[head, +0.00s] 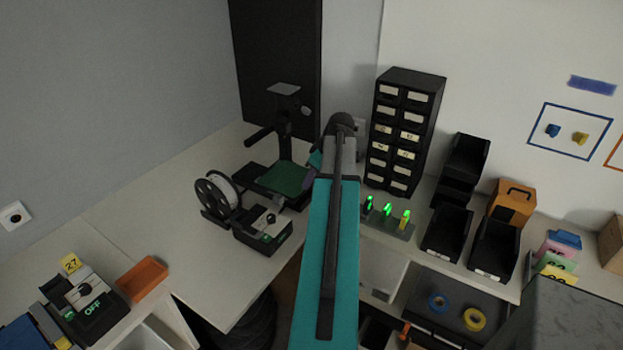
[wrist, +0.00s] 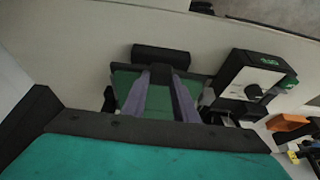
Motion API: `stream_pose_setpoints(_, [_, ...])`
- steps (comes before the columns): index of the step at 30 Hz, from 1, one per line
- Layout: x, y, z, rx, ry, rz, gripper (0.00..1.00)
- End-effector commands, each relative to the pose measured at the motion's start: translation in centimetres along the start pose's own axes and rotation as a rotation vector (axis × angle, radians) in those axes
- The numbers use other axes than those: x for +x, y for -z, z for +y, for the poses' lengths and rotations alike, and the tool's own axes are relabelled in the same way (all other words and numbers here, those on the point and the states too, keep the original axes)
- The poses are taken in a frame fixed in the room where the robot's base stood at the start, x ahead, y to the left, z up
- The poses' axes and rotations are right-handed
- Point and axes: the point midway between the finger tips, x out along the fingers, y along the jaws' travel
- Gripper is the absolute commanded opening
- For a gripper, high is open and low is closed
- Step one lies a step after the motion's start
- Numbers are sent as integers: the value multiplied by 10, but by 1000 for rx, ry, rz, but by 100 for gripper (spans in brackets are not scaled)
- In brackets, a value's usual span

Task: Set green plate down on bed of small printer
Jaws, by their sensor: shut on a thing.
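The small printer (head: 283,126) is black and stands on the white counter near the dark tall panel. The green plate (head: 286,179) lies flat over the printer's bed, and I cannot tell whether it touches the bed. In the wrist view the green plate (wrist: 124,82) shows between and on both sides of my fingers. My gripper (wrist: 161,72) is shut on the plate. In the head view my gripper (head: 309,170) is mostly hidden behind my teal arm, at the plate's right edge. The bed itself is mostly covered by the plate.
A filament spool (head: 216,196) and a black control box (head: 263,228) stand close to the printer's left and front. A black drawer cabinet (head: 404,130) and a stand with green-lit items (head: 387,217) are to the right.

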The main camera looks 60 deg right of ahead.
Motion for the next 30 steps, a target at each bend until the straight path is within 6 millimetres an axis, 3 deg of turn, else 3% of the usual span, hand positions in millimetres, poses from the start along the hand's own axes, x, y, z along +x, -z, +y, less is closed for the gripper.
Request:
stream_pose_setpoints(10, [7,-3,0,0,0,1,0])
stream_pose_setpoints(11, [6,-2,0,0,0,1,31])
stream_pose_setpoints(14, [6,-3,0,0,0,0,48])
stream_pose_setpoints(30, [-1,0,0,0,0,0,48])
